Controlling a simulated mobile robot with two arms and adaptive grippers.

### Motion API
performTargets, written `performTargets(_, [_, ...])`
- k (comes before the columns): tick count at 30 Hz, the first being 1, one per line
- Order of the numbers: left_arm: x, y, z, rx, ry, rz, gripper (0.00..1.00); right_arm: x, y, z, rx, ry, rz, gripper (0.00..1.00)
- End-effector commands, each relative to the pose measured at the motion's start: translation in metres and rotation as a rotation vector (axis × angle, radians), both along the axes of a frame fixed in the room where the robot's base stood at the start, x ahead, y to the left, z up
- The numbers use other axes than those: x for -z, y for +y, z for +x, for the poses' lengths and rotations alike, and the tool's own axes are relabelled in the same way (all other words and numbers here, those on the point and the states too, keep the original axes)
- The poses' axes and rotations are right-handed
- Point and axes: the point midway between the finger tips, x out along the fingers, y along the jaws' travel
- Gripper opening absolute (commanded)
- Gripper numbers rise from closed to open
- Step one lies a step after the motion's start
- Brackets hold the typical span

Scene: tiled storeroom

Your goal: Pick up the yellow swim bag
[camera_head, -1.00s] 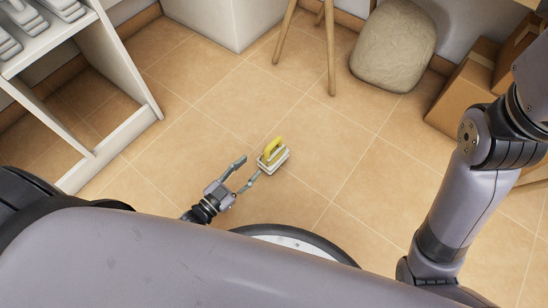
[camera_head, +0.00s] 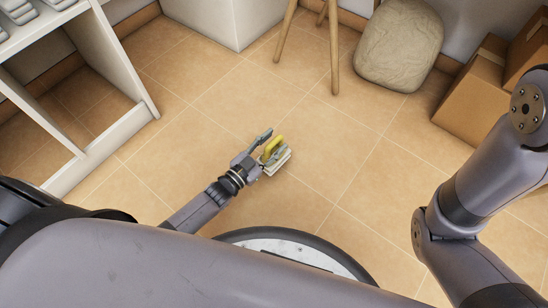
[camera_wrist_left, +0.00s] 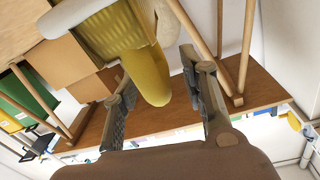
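A small object with a yellow handle (camera_head: 273,147) and a pale block-like base (camera_head: 277,162) rests on the tiled floor. It looks more like a scrubbing brush than a bag; no swim bag is plain to see. My left gripper (camera_head: 262,151) is at the handle, low over the floor. In the left wrist view, the yellow handle (camera_wrist_left: 150,78) shows between the two spread fingers of my left gripper (camera_wrist_left: 160,75), with a gap on each side. The lower finger is partly hidden in the head view. My right gripper is out of view.
A white shelf unit (camera_head: 100,145) stands at the left. A wooden-legged stool (camera_head: 333,55), a beige pouf (camera_head: 398,45) and cardboard boxes (camera_head: 475,95) stand at the back and right. The floor around the yellow-handled object is clear.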

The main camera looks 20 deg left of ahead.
Motion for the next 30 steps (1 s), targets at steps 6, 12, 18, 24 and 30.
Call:
performTargets(6, [-0.0006,-0.0002,-0.0001,0.0,0.0,0.0,0.37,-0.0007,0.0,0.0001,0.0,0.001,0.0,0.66])
performTargets(12, [-0.0004,0.0001,-0.0003,0.0,0.0,0.0,0.24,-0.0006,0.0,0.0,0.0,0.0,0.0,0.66])
performTargets(18, [-0.0003,0.0001,-0.0004,0.0,0.001,0.0,0.1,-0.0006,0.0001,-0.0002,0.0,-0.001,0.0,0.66])
performTargets(24, [-0.0001,0.0002,-0.0005,0.0,0.001,0.0,0.0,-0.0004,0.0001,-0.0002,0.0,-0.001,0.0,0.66])
performTargets(30, [0.0001,0.0002,-0.0004,0.0,0.001,0.0,0.0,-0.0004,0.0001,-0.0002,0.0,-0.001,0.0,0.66])
